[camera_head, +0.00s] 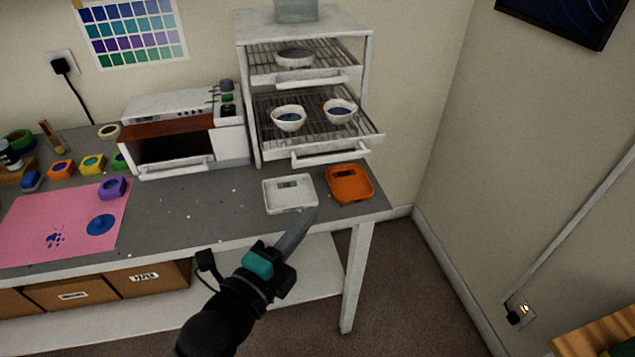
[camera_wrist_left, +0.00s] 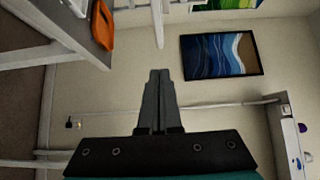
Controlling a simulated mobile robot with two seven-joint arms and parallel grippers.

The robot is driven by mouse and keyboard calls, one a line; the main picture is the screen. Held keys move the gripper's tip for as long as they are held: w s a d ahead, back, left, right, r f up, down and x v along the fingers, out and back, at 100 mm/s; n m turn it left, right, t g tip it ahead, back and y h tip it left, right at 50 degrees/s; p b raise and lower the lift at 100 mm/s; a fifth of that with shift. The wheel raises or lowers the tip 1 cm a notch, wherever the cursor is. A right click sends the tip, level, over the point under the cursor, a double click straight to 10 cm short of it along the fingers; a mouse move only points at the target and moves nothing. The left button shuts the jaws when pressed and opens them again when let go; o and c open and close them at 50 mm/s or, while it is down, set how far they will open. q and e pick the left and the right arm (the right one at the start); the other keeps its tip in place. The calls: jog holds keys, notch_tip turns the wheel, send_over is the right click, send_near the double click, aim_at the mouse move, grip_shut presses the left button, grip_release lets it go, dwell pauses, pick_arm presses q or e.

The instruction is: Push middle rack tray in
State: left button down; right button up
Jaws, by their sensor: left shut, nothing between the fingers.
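The white rack (camera_head: 246,100) stands at the right end of the workbench. Its middle tray (camera_head: 330,152) is a wire tray with a white front and handle, and it sticks out past the rack frame. Two bowls stand on it, a left bowl (camera_head: 289,118) and a right bowl (camera_head: 340,111). The upper tray (camera_head: 305,79) holds one bowl (camera_head: 295,58). My left gripper (camera_head: 304,218) is shut and empty, in front of and below the middle tray, near the bench's front edge. In the left wrist view its fingers (camera_wrist_left: 158,100) are together. My right gripper is out of view.
A white tray (camera_head: 290,207) and an orange tray (camera_head: 350,197) lie on the bench below the rack. An open white oven (camera_head: 180,170) stands left of the rack. A pink mat (camera_head: 50,215) lies further left. Floor space is clear at the right.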

pick_arm(q)
send_near(338, 160)
jog(key=w+d, duration=0.1)
jog(key=d, duration=0.3)
jog(key=w, duration=0.1)
jog(key=w+b, duration=0.1)
jog(key=w, duration=0.1)
jog(key=shift+w+a, duration=0.1)
jog(key=shift+a, duration=0.3)
jog(key=shift+w+a, duration=0.15)
jog(key=shift+w, duration=0.35)
